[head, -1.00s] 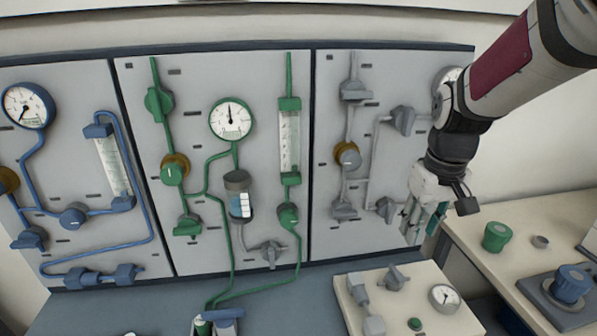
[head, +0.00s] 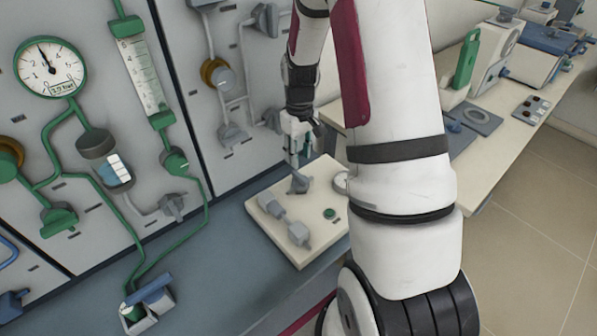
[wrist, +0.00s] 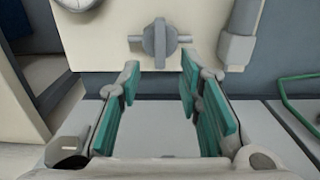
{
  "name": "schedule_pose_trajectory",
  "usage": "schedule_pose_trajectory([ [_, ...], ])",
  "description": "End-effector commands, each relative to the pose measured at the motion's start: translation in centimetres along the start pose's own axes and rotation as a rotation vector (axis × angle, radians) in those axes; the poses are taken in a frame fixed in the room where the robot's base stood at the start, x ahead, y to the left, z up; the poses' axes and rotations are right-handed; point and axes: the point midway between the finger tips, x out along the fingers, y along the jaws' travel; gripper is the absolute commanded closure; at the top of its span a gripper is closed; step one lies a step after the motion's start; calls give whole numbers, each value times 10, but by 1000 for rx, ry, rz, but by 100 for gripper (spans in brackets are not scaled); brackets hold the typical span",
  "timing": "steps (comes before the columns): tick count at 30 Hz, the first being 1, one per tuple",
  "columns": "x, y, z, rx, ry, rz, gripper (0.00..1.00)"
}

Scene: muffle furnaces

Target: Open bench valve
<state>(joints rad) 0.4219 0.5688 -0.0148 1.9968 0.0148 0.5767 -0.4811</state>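A grey bench valve (head: 299,183) with a wing handle stands on a beige block (head: 275,236) on the bench. In the wrist view the valve (wrist: 160,42) is ahead of my gripper, nearly centred between the fingers, with its handle upright in the picture. My gripper (wrist: 159,88) is open, its teal pads apart with nothing between them. In the head view my gripper (head: 294,155) is just above and behind the valve, pointing down. Whether the fingertips touch it cannot be told, but a gap shows in the wrist view.
The block also carries grey fittings (head: 271,206), a green button (head: 328,213) and a gauge (head: 341,182) partly hidden by my arm. A wall panel with green pipes and a pressure gauge (head: 50,66) stands behind. A blue-and-green fitting (head: 148,300) lies on the bench at left.

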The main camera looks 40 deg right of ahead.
Motion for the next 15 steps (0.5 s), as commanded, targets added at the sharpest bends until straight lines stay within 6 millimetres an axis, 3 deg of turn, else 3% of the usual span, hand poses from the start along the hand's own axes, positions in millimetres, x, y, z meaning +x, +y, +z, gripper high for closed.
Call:
schedule_pose_trajectory([
  [6,43,0,1,0,-3,-1,68],
  [15,72,0,0,0,-1,0,68],
])
